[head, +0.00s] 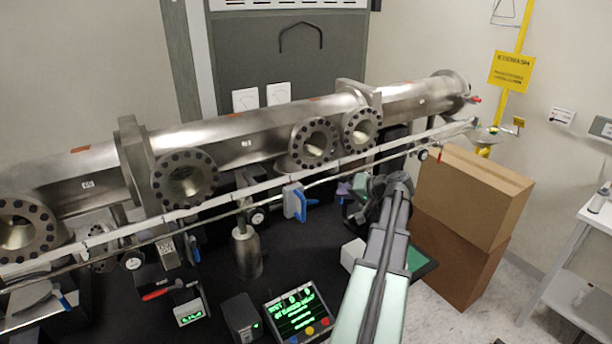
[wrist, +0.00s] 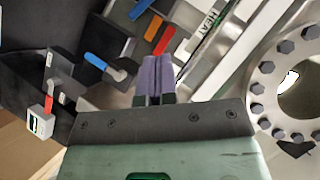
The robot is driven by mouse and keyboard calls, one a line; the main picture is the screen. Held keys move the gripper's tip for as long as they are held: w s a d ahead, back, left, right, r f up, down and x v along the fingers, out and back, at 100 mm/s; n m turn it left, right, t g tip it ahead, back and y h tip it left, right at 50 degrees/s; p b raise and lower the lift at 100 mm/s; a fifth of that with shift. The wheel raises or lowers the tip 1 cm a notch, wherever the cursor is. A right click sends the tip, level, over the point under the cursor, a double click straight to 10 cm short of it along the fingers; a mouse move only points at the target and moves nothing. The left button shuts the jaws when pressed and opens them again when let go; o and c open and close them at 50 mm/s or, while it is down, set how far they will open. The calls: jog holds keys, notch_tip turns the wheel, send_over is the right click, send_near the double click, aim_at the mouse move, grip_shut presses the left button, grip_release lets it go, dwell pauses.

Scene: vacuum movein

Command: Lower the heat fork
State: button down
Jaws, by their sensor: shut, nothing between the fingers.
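My gripper (wrist: 152,62) shows in the wrist view as two purple fingers pressed together with nothing between them. In the head view my gripper (head: 380,190) is at the far end of my arm, partly hidden by it, below the long steel vacuum tube. In the wrist view a pale strip lettered HEAT (wrist: 212,20) lies just beyond and right of the fingertips. A red lever (wrist: 164,40) and an orange lever (wrist: 153,28) are left of that strip, near the fingertips but apparently apart from them. I cannot tell which part is the heat fork.
The wrist view shows a blue lever (wrist: 96,62) on the left and a bolted flange (wrist: 268,100) on the right. In the head view a long pale rail (head: 235,196) crosses before the steel tube (head: 275,125). Cardboard boxes (head: 470,195) stand close right of my arm.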

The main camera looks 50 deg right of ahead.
aim_at(307, 202)
jog(key=w+d+f+n+h+b, duration=0.1)
jog(key=w+f+n+b, duration=0.2)
jog(key=w+f+b, duration=0.2)
jog(key=w+f, duration=0.2)
jog(key=w, duration=0.1)
jog(key=shift+w+d+g, duration=0.3)
jog(key=shift+g, duration=0.1)
jog(key=shift+a+b, duration=0.1)
jog(key=shift+b, duration=0.2)
